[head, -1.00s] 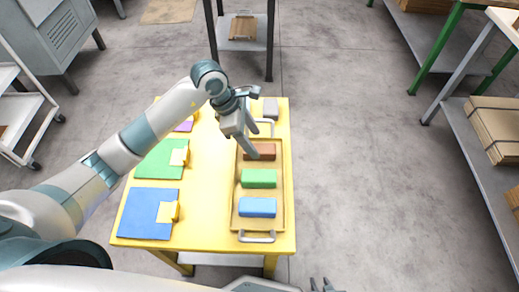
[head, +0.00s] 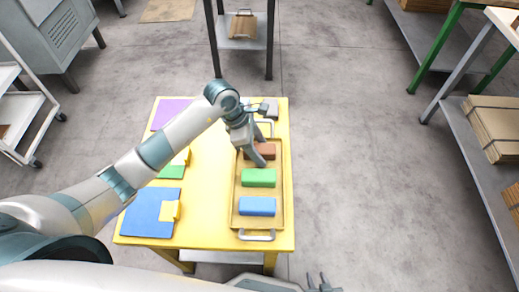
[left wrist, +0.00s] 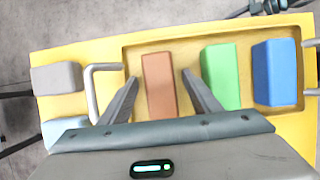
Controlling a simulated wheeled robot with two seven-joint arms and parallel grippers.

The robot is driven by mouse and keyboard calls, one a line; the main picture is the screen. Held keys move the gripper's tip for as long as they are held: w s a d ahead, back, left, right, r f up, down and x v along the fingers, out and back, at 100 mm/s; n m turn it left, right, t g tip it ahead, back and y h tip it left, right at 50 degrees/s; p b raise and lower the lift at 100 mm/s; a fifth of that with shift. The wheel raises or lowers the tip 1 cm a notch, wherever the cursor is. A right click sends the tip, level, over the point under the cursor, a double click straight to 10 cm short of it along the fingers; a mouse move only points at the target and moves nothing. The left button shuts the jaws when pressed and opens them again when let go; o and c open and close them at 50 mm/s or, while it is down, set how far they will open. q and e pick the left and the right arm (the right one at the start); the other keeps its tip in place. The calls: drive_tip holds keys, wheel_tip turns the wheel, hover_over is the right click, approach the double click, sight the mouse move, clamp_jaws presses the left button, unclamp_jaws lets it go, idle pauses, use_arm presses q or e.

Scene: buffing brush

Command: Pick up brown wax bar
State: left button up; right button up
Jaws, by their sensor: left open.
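The brown wax bar (head: 262,152) lies at the far end of the wooden tray (head: 236,214), beyond the green and blue bars. In the left wrist view the brown bar (left wrist: 159,85) lies between the two spread fingers of my left gripper (left wrist: 160,82), with a gap on each side. In the head view my left gripper (head: 256,152) is open, low over the bar, and partly hides it. My right gripper (head: 322,283) shows only at the bottom edge of the head view, empty, away from the table.
A green bar (head: 259,178) and a blue bar (head: 257,206) lie in the tray. The tray has metal handles (head: 257,236) at its ends. A grey block (left wrist: 57,77) stands beyond the far handle. Coloured mats (head: 144,212) with yellow pieces lie left on the yellow table (head: 207,190).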

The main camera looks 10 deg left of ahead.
sight(265, 148)
use_arm(q)
drive_tip(key=shift+f, duration=0.15)
use_arm(e)
drive_tip(key=shift+f, duration=0.2)
idle(0.5)
use_arm(q)
drive_tip(key=shift+c, duration=0.6)
drive_tip(key=c, duration=1.1)
use_arm(e)
drive_tip(key=shift+r, duration=0.1)
